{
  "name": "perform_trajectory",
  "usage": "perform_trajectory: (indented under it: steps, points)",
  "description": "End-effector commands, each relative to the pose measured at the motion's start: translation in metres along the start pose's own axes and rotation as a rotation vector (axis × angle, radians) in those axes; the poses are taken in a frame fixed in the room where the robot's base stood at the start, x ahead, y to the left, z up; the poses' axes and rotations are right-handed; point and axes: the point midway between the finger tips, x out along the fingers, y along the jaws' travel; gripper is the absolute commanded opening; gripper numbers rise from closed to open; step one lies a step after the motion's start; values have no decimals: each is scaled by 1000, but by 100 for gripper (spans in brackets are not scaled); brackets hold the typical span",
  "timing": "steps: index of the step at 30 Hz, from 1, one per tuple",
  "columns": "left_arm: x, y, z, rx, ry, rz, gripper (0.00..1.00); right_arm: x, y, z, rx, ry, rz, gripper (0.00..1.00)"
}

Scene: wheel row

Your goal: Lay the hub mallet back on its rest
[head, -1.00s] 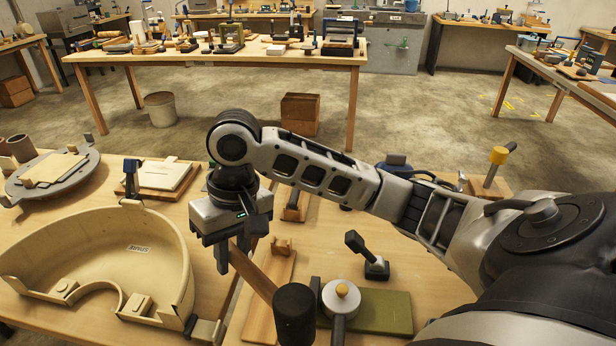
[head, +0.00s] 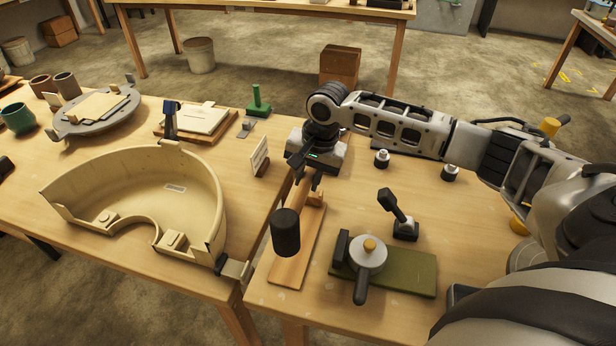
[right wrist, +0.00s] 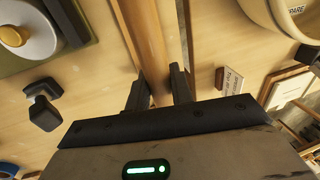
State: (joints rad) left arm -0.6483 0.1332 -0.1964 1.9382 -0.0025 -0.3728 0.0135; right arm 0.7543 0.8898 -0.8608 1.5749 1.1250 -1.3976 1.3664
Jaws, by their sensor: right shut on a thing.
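The hub mallet has a black cylindrical head (head: 286,233) and a wooden handle (head: 300,194). My right gripper (head: 308,181) is shut on the handle, with the head toward the near side. The handle also shows between the fingers in the right wrist view (right wrist: 145,45). The rest is a long pale wooden board (head: 293,268) with a small wooden cradle (head: 316,197) near its far end. The mallet lies over the board's left part in the head view, its head overlapping the left edge. I cannot tell whether it touches the rest. My left gripper is not in view.
Right of the rest are a green plate (head: 415,275) with a round handled fixture (head: 368,253) and a black lever (head: 396,207). A cream curved housing (head: 190,205) stands on the left table. A small sign (head: 260,157) stands left of my gripper.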

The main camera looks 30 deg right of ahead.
Motion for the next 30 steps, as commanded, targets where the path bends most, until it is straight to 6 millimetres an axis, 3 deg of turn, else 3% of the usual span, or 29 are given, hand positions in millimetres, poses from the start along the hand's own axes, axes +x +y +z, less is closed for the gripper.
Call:
perform_trajectory:
  steps: [5,19,30]
  points:
    - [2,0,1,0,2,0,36,8,1,0,1,-6,-1,0]
    - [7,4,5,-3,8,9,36,53,10,1,0,-6,-2,0]
    - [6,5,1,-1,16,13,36,58,11,0,-1,-5,-2,0]
